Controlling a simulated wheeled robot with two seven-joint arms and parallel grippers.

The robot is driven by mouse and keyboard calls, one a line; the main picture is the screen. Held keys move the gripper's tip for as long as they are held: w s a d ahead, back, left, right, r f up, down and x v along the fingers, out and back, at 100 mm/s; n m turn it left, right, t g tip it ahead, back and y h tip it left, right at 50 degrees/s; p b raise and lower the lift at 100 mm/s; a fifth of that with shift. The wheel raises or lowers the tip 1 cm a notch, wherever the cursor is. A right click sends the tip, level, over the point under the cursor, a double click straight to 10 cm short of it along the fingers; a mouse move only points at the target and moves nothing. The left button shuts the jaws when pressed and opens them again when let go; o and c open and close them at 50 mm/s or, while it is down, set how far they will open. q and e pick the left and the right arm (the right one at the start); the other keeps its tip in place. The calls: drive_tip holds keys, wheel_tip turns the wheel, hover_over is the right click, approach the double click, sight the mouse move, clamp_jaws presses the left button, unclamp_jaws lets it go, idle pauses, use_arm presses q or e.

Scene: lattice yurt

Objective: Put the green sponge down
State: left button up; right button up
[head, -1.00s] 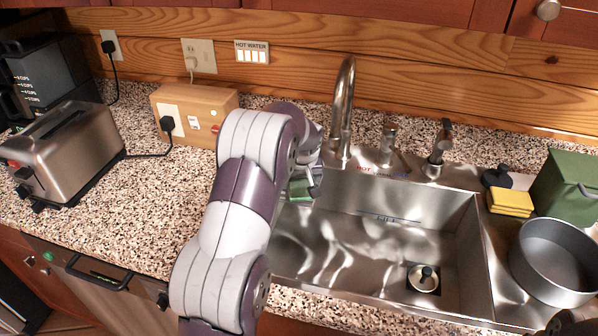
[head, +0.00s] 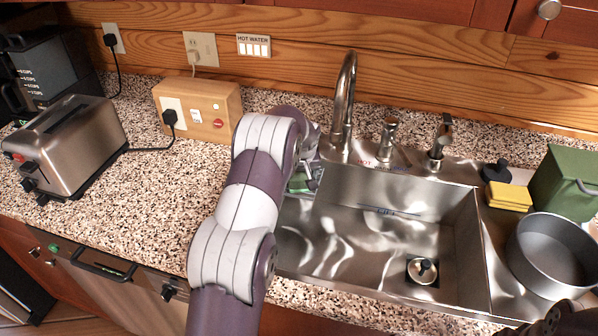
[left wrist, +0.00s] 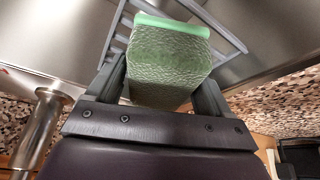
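The green sponge (left wrist: 170,62) sits between the two fingers of my left gripper (left wrist: 160,88) in the left wrist view, with both fingers against its sides. Grey bars of a rack (left wrist: 228,33) show behind the sponge in the left wrist view. I cannot tell whether the sponge touches them. A dark part of my right arm shows at the bottom right corner of the head view; its fingers cannot be made out.
The steel sink (head: 370,240) is open to the right, with a drain plug (head: 422,270). The faucet (head: 343,105) rises behind my left gripper. A yellow sponge (head: 510,196), a round pan (head: 553,255) and a green box (head: 568,183) stand right of the sink.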

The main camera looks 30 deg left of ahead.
use_arm(q)
drive_tip(key=shift+r, duration=0.1)
drive_tip(key=shift+r, duration=0.25)
drive_tip(key=v, duration=1.1)
drive_tip(key=shift+r+b, duration=0.3)
drive_tip(key=shift+b, duration=0.1)
